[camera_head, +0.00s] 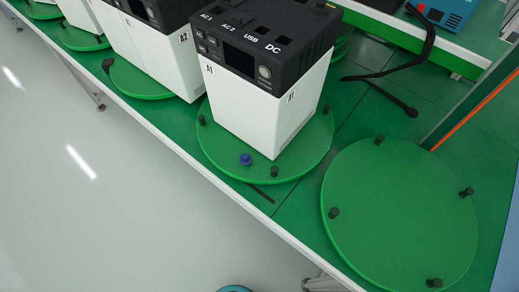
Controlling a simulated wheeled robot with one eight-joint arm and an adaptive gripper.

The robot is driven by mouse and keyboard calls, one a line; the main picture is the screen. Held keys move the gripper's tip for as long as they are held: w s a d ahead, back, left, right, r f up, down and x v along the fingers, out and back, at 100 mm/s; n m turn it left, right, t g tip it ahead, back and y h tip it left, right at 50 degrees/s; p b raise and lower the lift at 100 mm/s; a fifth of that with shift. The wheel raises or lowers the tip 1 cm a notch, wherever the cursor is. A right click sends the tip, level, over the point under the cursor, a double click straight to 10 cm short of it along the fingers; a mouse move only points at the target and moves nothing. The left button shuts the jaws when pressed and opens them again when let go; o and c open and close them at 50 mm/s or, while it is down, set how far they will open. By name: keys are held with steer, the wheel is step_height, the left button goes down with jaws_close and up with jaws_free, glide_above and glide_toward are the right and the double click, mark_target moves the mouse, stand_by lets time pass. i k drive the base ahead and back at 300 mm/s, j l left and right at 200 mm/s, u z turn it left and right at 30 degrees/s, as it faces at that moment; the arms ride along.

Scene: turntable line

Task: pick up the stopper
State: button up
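A small blue-purple knob-like piece (245,159), which looks like the stopper, sits upright on the front rim of the middle green turntable (228,158). It stands close in front of the white box unit with a black top (245,112), apart from the black peg (275,171) to its right. Another black peg (201,119) is on the left rim of the same turntable. My gripper is not in this view.
An empty green turntable (400,215) with several black pegs lies at the right. More box units (165,55) stand on turntables to the left. A black cable (400,68) and a blue device (446,12) are behind. Open pale floor (90,200) lies in front.

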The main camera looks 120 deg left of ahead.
mark_target(245, 159)
steer(key=u, duration=3.85)
steer(key=i+j, duration=0.15)
steer(key=j, duration=0.25)
steer(key=i+j, duration=0.15)
steer(key=j, duration=0.25)
steer(key=i+j, duration=0.15)
steer(key=j, duration=0.25)
steer(key=i+j, duration=0.15)
steer(key=j, duration=0.25)
steer(key=k+j+u, duration=0.15)
steer(key=u, duration=0.15)
steer(key=k+j+u, duration=0.1)
steer(key=u, duration=0.25)
steer(key=i+l+z, duration=0.1)
steer(key=z, duration=0.3)
steer(key=i+l+z, duration=0.15)
steer(key=l+z, duration=0.2)
